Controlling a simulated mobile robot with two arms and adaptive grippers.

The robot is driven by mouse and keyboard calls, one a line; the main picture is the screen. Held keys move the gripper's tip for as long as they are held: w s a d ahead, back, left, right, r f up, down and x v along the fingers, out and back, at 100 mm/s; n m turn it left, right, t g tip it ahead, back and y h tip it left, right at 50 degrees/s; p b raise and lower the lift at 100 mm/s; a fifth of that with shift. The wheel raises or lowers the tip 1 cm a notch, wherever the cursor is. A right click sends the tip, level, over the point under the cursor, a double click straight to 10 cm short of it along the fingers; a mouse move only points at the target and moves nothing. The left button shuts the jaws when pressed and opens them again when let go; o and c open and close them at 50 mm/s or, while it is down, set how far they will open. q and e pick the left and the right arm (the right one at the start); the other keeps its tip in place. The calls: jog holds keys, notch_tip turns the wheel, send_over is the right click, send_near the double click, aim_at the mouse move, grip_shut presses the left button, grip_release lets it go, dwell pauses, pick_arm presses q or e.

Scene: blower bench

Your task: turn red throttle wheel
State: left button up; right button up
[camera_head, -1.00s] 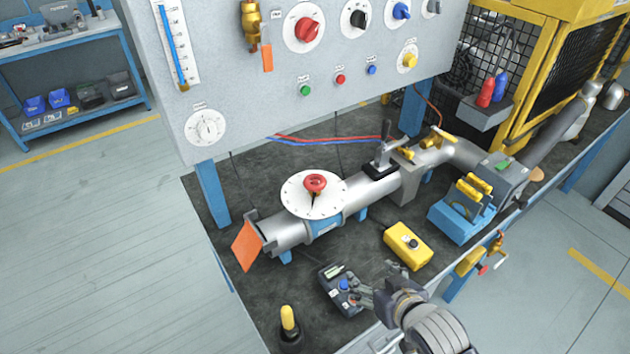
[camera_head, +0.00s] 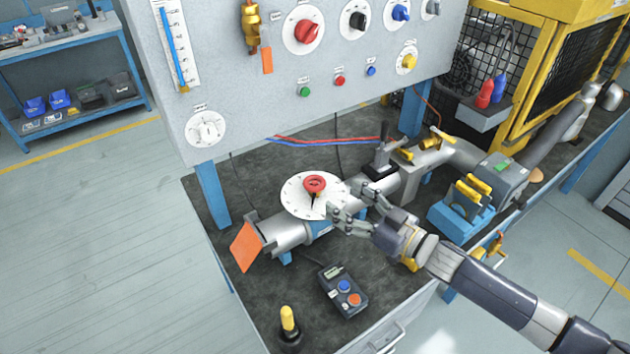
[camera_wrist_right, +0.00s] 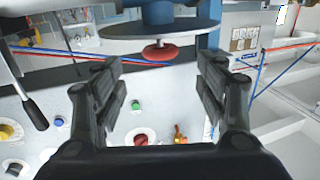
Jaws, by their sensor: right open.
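The red throttle wheel (camera_head: 315,184) sits upright at the centre of a round white dial plate (camera_head: 298,202), on top of the grey pipe (camera_head: 283,233). In the right wrist view the red wheel (camera_wrist_right: 160,52) shows under the dark dial disc (camera_wrist_right: 150,36), between and beyond the fingers. My right gripper (camera_head: 340,205) is open and empty, at the right edge of the dial plate, just right of the wheel and apart from it. Its fingers also show in the right wrist view (camera_wrist_right: 160,92), spread wide. My left gripper is not in view.
A grey panel (camera_head: 225,110) with knobs and buttons stands behind the pipe. A lever clamp (camera_head: 382,155) rises right of the dial. A control box (camera_head: 343,290) and a yellow-topped stick (camera_head: 288,320) stand in front. An orange flap (camera_head: 246,247) is at the pipe's left end.

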aim_at(324, 188)
jog(key=p+x, duration=0.1)
jog(key=x, duration=0.8)
jog(key=shift+w+a, duration=0.25)
jog(key=shift+a, duration=0.05)
jog(key=c, duration=1.1)
